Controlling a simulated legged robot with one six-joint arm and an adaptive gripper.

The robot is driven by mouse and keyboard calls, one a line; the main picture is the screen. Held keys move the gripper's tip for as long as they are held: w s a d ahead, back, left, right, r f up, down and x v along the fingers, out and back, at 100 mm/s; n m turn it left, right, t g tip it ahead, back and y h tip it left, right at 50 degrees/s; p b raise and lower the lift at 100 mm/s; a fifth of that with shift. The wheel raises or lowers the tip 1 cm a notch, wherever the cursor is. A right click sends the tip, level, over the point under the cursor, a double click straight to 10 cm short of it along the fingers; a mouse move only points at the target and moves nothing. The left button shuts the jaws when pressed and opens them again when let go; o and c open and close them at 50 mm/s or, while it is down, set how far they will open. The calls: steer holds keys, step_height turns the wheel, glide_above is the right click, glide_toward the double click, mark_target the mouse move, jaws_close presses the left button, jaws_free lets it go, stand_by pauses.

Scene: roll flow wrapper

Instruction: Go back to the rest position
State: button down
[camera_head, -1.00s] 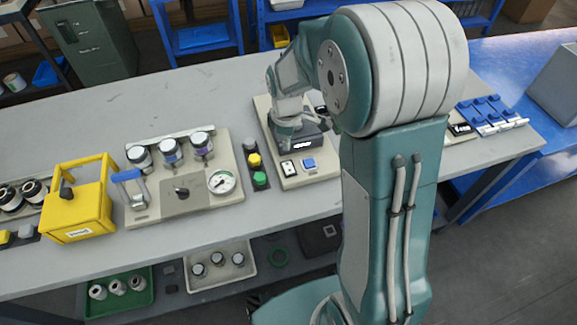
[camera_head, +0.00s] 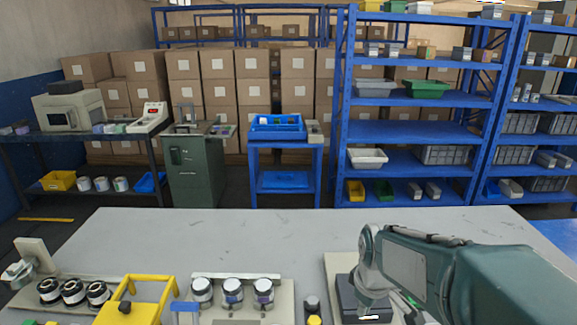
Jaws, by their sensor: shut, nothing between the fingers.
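My arm reaches in from the right edge over the front of the grey workbench (camera_head: 260,230). Its wrist bends down near a dark block on a beige base plate (camera_head: 335,268). My gripper (camera_head: 378,298) is low at the end of the arm, partly hidden by the wrist and close to the dark block (camera_head: 350,300). I cannot tell whether it touches the block. It is shut, and nothing shows held in it.
Behind the bench stand a green cabinet (camera_head: 195,172), a blue stand (camera_head: 285,185) and blue shelving (camera_head: 415,131). The middle of the bench is clear.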

steer(key=s+r+m+t, duration=0.2)
steer(key=s+r+m, duration=0.2)
steer(key=s, duration=0.3)
steer(key=s+r+m+t, duration=0.1)
steer(key=s+r+m, duration=0.3)
steer(key=s, duration=0.4)
steer(key=shift+t, duration=0.4)
